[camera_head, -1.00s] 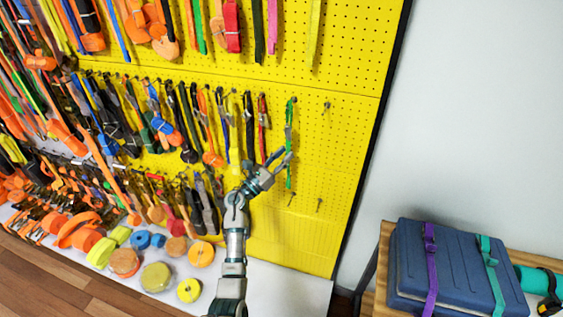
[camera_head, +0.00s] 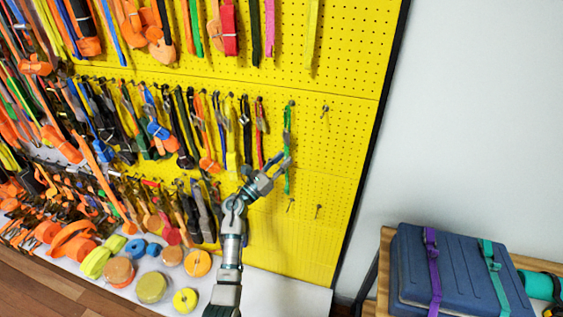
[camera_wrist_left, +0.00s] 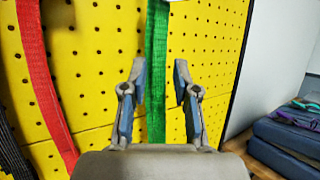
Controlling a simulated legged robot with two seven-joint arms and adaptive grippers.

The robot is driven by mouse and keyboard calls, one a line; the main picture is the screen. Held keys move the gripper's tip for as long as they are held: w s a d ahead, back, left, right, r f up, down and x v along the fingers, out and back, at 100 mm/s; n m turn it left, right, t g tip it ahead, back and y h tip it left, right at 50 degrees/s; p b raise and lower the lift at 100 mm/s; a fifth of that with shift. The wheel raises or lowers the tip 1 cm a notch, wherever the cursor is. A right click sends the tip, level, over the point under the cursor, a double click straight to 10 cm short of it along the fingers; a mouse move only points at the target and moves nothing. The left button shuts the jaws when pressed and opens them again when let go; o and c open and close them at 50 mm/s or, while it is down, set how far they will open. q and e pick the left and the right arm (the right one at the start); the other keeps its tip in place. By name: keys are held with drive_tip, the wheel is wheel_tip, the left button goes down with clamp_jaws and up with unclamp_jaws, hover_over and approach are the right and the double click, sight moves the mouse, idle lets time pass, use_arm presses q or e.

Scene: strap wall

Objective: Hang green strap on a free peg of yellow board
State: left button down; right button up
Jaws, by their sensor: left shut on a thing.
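The green strap (camera_head: 287,135) hangs from a peg in the middle row of the yellow board (camera_head: 345,160), at the right end of a row of straps. It also shows in the left wrist view (camera_wrist_left: 156,70), running down between the two fingers. My left gripper (camera_head: 280,163) is at the strap's lower half and is shut on it. In the left wrist view the gripper (camera_wrist_left: 160,82) has a finger on each side of the strap. Free pegs show on the board at the right (camera_head: 325,108) and lower down (camera_head: 290,205), (camera_head: 318,211). My right gripper is not in view.
A red strap (camera_head: 260,135) hangs just left of the green one; it is close in the wrist view (camera_wrist_left: 45,85). Many straps crowd the board's left. A blue case (camera_head: 455,270) with purple and teal straps lies on a wooden table at lower right.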

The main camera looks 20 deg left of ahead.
use_arm(q)
drive_tip(key=shift+f, duration=0.3)
